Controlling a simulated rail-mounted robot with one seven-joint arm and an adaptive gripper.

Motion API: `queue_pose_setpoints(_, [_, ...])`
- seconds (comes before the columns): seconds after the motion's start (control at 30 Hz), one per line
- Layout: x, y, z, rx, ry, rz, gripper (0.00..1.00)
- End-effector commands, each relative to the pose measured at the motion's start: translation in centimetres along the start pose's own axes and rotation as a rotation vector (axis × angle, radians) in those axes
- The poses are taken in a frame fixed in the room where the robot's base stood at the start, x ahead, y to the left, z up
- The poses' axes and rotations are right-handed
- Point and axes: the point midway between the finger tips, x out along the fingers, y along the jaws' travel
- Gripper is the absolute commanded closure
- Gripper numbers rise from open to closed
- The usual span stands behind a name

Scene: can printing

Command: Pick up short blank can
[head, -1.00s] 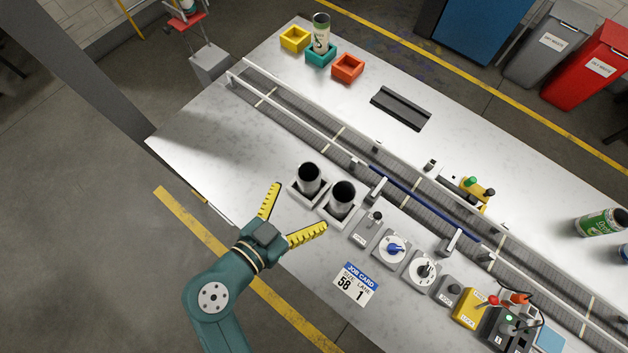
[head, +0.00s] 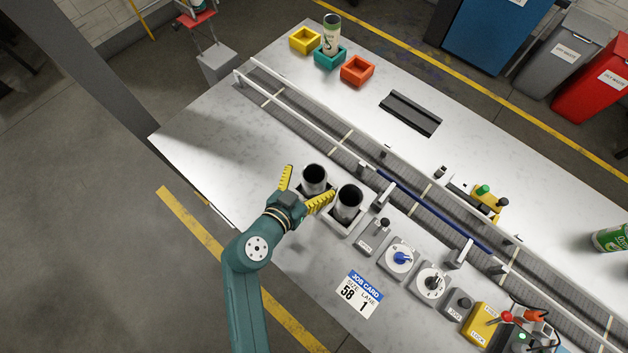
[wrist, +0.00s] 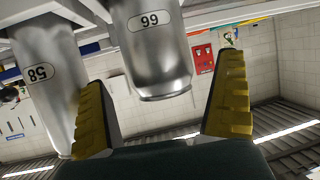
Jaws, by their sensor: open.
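Two blank silver cans stand upright in the square holders near the table's front edge. The left, shorter-looking can (head: 315,186) also shows between my fingers in the wrist view (wrist: 155,50), where the picture is upside down; its label seems to read 66. The right, taller-looking can (head: 349,206) shows at left in the wrist view (wrist: 45,95), with label 58. My gripper (head: 310,180) is open and empty, its yellow-padded fingers to either side of the left can. I see no finger closed on it. The right finger lies close to the right can.
A conveyor (head: 300,115) runs behind the cans. A knob block (head: 378,232), dials and a job card (head: 358,292) reading size 58, lane 1 lie to the right. Colored bins (head: 357,70) stand at the back. The table's left front is clear.

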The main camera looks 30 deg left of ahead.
Motion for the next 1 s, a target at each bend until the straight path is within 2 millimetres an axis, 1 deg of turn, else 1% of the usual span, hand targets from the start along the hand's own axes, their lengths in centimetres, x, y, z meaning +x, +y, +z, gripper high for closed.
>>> queue_pose_setpoints(0.03, [0.9, 0.1, -0.3, 0.002, 0.0, 0.004, 0.0])
queue_pose_setpoints(0.13, [2.2, 0.0, -0.1, 0.001, -0.001, 0.002, 0.0])
queue_pose_setpoints(0.2, [2.6, 0.0, -0.1, 0.001, 0.0, 0.001, 0.0])
queue_pose_setpoints(0.37, [2.5, 0.0, -0.1, 0.001, 0.0, 0.0, 0.0])
queue_pose_setpoints(0.4, [2.5, 0.0, -0.1, 0.001, 0.0, 0.0, 0.04])
queue_pose_setpoints(0.47, [2.5, 0.0, -0.1, 0.001, 0.0, 0.0, 0.15])
queue_pose_setpoints(0.6, [2.5, 0.0, -0.1, 0.001, 0.0, 0.0, 0.42])
queue_pose_setpoints(0.63, [2.5, 0.0, -0.1, 0.001, 0.0, 0.0, 0.46])
queue_pose_setpoints(0.93, [2.5, 0.0, -0.1, 0.001, 0.0, 0.0, 0.47])
queue_pose_setpoints(1.0, [2.4, 0.0, -0.4, 0.002, 0.002, 0.0, 0.47])
